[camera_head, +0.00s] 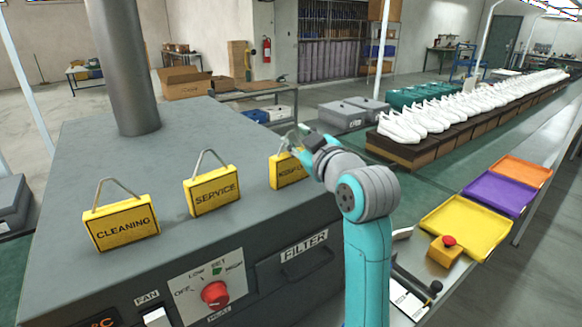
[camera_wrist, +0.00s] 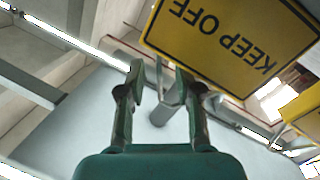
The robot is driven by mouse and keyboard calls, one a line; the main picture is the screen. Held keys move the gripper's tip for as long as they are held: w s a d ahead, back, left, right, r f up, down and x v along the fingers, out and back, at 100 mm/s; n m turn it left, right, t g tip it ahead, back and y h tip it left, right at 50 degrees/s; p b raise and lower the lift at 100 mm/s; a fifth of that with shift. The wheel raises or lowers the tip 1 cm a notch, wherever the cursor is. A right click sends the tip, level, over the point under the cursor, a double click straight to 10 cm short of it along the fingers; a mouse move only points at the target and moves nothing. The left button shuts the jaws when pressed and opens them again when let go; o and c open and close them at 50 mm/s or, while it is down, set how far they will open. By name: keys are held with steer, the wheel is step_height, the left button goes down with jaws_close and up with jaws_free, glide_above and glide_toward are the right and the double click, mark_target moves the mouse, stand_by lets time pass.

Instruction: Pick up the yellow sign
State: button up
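Three yellow signs with grey wire handles stand in a row on a grey machine top: CLEANING (camera_head: 122,222), SERVICE (camera_head: 212,190), and a third sign (camera_head: 286,173) whose lettering is partly covered by my arm. My gripper (camera_head: 298,138) is at the top of this third sign, by its handle. In the wrist view, my gripper (camera_wrist: 162,92) has its two fingers apart. A yellow sign (camera_wrist: 225,40) reading KEEP OFF appears upside down just beyond the fingers. Another yellow sign (camera_wrist: 302,108) shows at the right edge.
A thick grey pipe (camera_head: 128,65) rises from the machine top (camera_head: 80,160). A red knob (camera_head: 215,293) is on its front. At right are yellow (camera_head: 475,222), purple (camera_head: 500,193) and orange (camera_head: 522,171) trays, a red button (camera_head: 449,241), and a line of white shoes (camera_head: 450,112).

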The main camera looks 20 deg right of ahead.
steer(key=shift+w, duration=0.15)
jaws_close()
steer(key=shift+r, duration=0.1)
steer(key=shift+r, duration=4.95)
